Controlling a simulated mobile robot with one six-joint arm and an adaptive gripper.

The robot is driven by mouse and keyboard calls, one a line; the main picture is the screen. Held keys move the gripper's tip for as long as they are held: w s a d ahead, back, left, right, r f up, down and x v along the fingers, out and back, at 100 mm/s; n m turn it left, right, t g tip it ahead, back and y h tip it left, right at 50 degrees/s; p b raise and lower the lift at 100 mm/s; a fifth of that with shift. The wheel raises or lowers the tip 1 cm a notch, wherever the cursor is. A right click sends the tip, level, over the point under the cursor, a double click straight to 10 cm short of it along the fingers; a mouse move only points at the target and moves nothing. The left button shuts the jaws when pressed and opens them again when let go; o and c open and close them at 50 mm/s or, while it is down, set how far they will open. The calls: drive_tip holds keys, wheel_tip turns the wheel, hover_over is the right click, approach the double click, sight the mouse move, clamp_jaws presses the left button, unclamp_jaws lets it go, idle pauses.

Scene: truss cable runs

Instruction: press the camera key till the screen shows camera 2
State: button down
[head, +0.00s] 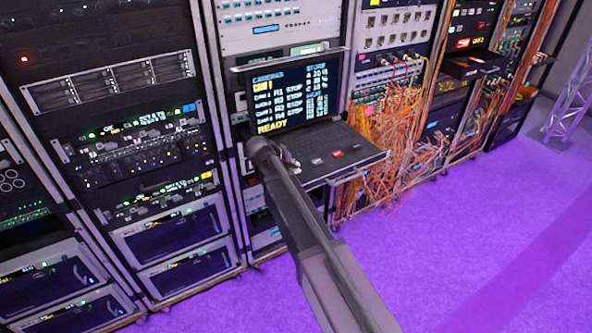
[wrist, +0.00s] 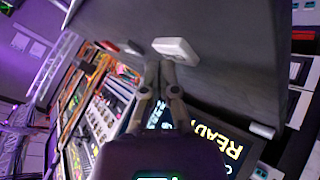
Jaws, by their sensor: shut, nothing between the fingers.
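The screen (head: 288,95) stands open on a pull-out console in the rack. It shows "CAMERAS", a large yellow "CAM 1", several rows of camera text, and "READY" at the bottom. The dark key panel (head: 352,143) lies below it. My gripper (head: 291,163) is over the left part of this panel and hides some of it. In the wrist view my gripper (wrist: 160,64) is shut and empty, its tips beside a white key (wrist: 177,50). I cannot tell whether they touch it. Another white key (wrist: 262,130) sits farther right. Key labels are unreadable.
Orange cables (head: 385,140) hang thickly from the rack just right of the console. Equipment racks (head: 130,120) fill the left. The purple floor (head: 470,240) at right is clear.

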sight(294, 170)
drive_tip(key=shift+f+b, duration=0.35)
drive_tip(key=shift+f, duration=0.05)
idle(0.5)
drive_tip(key=shift+r, duration=0.1)
idle(0.3)
drive_tip(key=shift+r+p, duration=0.75)
drive_tip(key=shift+p, duration=0.1)
drive_tip(key=shift+r+p, duration=2.5)
